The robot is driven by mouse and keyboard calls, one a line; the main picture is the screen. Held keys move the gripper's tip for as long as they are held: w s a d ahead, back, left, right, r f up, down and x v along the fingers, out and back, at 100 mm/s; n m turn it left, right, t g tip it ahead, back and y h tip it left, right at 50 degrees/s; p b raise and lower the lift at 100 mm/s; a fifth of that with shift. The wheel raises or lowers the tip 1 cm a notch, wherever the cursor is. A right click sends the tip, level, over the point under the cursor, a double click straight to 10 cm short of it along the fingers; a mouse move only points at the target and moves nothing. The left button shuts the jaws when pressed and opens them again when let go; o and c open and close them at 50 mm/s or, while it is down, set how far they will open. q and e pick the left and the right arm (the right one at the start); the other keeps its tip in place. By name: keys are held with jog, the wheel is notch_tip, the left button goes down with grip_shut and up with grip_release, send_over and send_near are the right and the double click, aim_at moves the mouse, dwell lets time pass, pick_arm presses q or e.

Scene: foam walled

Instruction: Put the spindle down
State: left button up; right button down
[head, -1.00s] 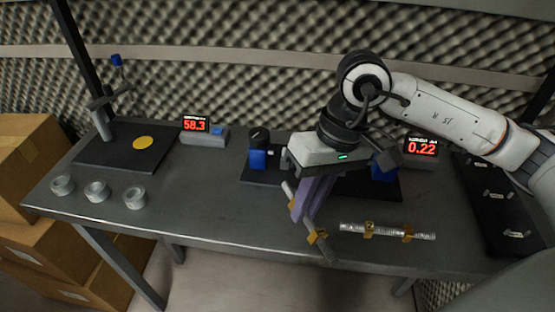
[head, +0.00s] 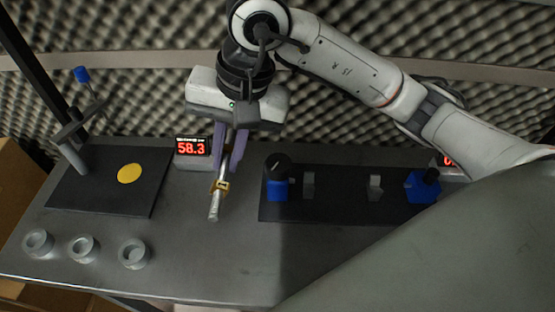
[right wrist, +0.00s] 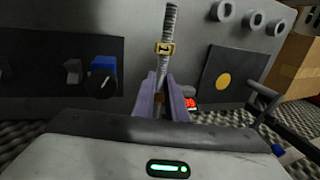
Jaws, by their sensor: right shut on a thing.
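My right gripper (head: 229,168) has its purple fingers shut on the spindle (head: 214,207), a grey metal rod with a yellow tag. The spindle slants, its free end toward the front of the table, left of the black fixture base. I cannot tell whether it touches the table. In the right wrist view the spindle (right wrist: 170,22) sticks out beyond the fingers (right wrist: 161,84), and its ridged end and yellow tag show clear of them. Its other end is hidden by the gripper. My left gripper is not in view.
A black fixture base (head: 330,208) with blue clamps (head: 278,188) stands to the right. A black pad (head: 90,190) with a yellow disc (head: 130,173) and a post lies left. Several grey rings (head: 134,254) sit at front left. A display (head: 192,150) reads 58.3. The front middle table is bare.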

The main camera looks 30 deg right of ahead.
send_over(233, 201)
jog(key=f, duration=0.5)
jog(key=shift+s+d, duration=0.3)
jog(key=shift+d, duration=0.1)
notch_tip(233, 201, down, 4)
jog(key=shift+f+p, duration=0.1)
jog(key=shift+p, duration=0.35)
jog(key=shift+w, duration=0.1)
jog(key=shift+f+b, duration=0.25)
jog(key=shift+b, duration=0.05)
jog(key=c, duration=2)
grip_release()
jog(key=shift+c, duration=0.2)
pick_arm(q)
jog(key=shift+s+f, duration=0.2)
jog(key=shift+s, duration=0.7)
